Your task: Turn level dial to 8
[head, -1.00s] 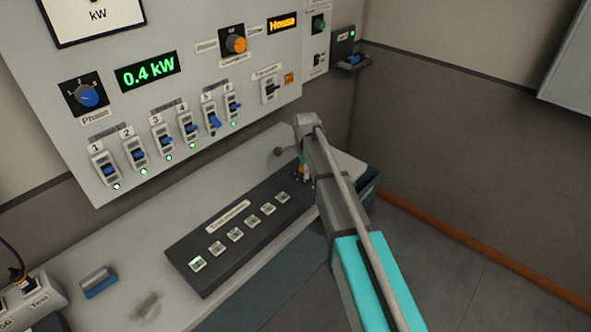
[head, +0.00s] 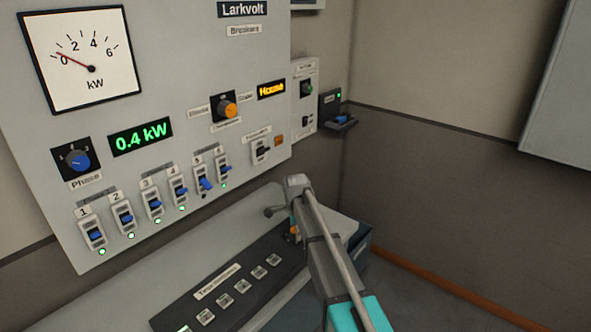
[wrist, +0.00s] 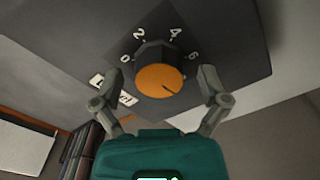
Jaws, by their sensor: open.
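The level dial (wrist: 158,68) is a dark round knob with an orange face, on a dark panel in the wrist view. The marks 0, 2, 4 and 6 show around its far side; any mark past 6 is not readable. A dark pointer line on the orange face points to the lower right, past 6. A white label beside it is partly covered by a finger. My gripper (wrist: 159,82) is open, one finger on each side of the dial, with gaps visible. In the head view my arm hides most of the dial area at the desk's right end.
A dark strip of several square buttons (head: 180,312) lies on the desk left of my arm.

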